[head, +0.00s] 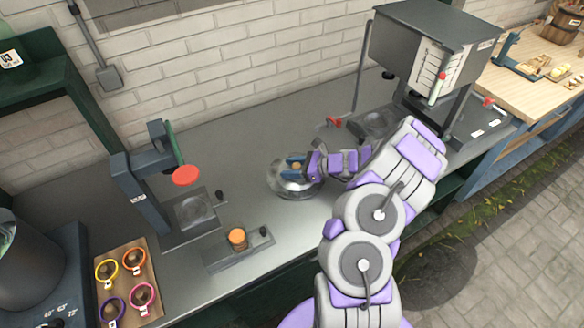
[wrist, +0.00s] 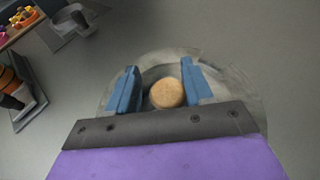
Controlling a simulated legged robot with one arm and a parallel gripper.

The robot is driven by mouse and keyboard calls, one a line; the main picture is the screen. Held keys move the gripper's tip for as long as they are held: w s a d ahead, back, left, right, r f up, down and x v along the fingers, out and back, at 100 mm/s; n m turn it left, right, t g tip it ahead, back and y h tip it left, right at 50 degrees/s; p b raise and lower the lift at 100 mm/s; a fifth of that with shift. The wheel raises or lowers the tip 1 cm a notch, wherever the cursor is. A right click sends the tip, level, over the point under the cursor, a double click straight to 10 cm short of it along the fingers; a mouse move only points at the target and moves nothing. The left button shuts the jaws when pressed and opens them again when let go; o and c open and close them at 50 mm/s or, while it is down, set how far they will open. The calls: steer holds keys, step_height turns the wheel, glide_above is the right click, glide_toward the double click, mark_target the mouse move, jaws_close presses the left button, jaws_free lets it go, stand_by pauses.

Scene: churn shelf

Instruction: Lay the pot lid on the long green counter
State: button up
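The pot lid (head: 283,188) is a clear glass disc with a round wooden knob. It appears to lie flat on the grey top of the long green counter (head: 262,135), near the middle. My gripper (head: 294,165) is right over the lid, its blue fingers pointing down at the knob. In the wrist view the knob (wrist: 167,92) sits between the two fingers, with a gap on the left and the right finger close against or overlapping it. The glass rim (wrist: 232,88) spreads out around the fingers. My gripper is open around the knob. Part of the lid is hidden by the gripper.
Left stand a press with a red disc (head: 186,175), a small block with an orange piece (head: 237,238), and a board of coloured rings (head: 128,280). A grey hopper machine (head: 420,60) stands at the right. Counter behind the lid is clear.

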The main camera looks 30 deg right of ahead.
steer(key=shift+w+a, duration=0.1)
steer(key=shift+a, duration=1.4)
steer(key=shift+d+r, duration=0.1)
steer(key=shift+d, duration=1)
steer(key=v, duration=0.2)
steer(key=p+v, duration=0.1)
steer(key=v, duration=0.1)
steer(key=a+p+v, duration=0.1)
steer(key=v, duration=0.1)
steer(key=shift+s+r, duration=0.4)
steer(key=shift+r, duration=0.15)
steer(key=s+a+r+n+g, duration=0.4)
steer(key=a+r+n, duration=0.35)
steer(key=a, duration=0.45)
steer(key=s+a+r+n+g, duration=0.5)
steer(key=a+r+n, duration=0.3)
steer(key=a, duration=0.4)
steer(key=s+d+r+n+h, duration=0.1)
steer(key=s+n+h, duration=0.2)
steer(key=s, duration=0.5)
steer(key=s+d+r+n+g+h, duration=0.1)
steer(key=s+r+n+h, duration=0.1)
steer(key=s, duration=0.7)
steer(key=s+d+r+n+g+h, duration=0.1)
steer(key=s+d+r+n+h, duration=0.1)
steer(key=s+n+h, duration=0.3)
steer(key=shift+s+r+n, duration=0.15)
steer(key=shift+s+n, duration=0.4)
steer(key=shift+s, duration=1.6)
